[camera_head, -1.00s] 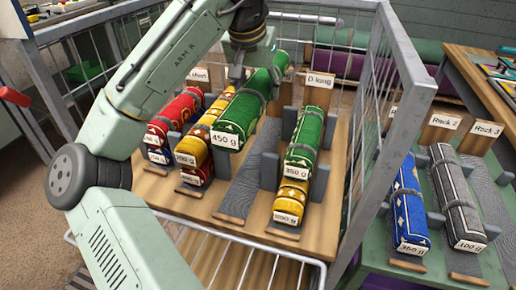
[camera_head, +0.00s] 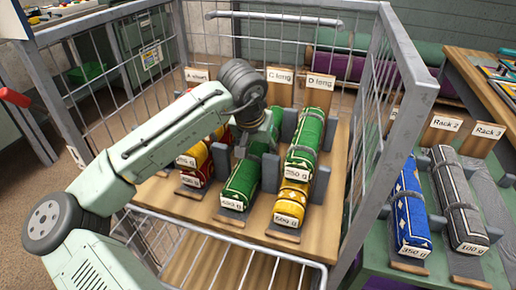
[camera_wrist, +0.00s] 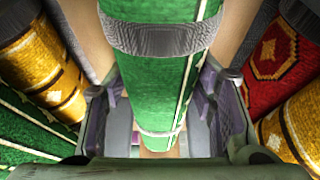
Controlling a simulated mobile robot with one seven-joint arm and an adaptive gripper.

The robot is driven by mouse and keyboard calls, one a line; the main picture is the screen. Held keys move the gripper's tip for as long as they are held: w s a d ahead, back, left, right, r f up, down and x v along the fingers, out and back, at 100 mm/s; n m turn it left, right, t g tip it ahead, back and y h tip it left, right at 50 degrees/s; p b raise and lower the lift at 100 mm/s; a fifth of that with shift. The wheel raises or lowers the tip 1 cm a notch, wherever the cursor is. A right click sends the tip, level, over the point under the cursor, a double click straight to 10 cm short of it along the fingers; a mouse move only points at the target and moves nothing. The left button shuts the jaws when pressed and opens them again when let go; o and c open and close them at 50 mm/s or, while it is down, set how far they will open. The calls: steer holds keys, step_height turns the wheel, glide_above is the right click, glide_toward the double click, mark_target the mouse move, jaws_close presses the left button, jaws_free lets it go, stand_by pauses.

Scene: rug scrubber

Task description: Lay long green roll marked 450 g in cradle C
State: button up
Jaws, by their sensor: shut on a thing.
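The long green roll (camera_head: 240,186) lies lengthwise in cradle C (camera_head: 270,172), low between its grey uprights, with its white weight tag towards the front. The sign "C long" (camera_head: 281,76) stands behind it. I cannot tell whether the roll's full weight rests on the cradle. My gripper (camera_head: 262,143) is shut on the green roll, around its rear part. In the wrist view the roll (camera_wrist: 160,70), with a grey band, runs between my two fingers. My arm hides part of the roll and the cradles to the left.
Cradle D (camera_head: 318,185), just right, holds a green roll (camera_head: 306,140) above a yellow one (camera_head: 292,198). Red and yellow rolls (camera_head: 197,160) are stacked to the left. The cart's wire sides (camera_head: 362,130) surround the board. Blue (camera_head: 408,210) and grey (camera_head: 458,200) rolls lie on racks to the right.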

steer(key=o, duration=1.6)
steer(key=shift+f, duration=0.1)
steer(key=shift+c, duration=0.2)
steer(key=v, duration=1.2)
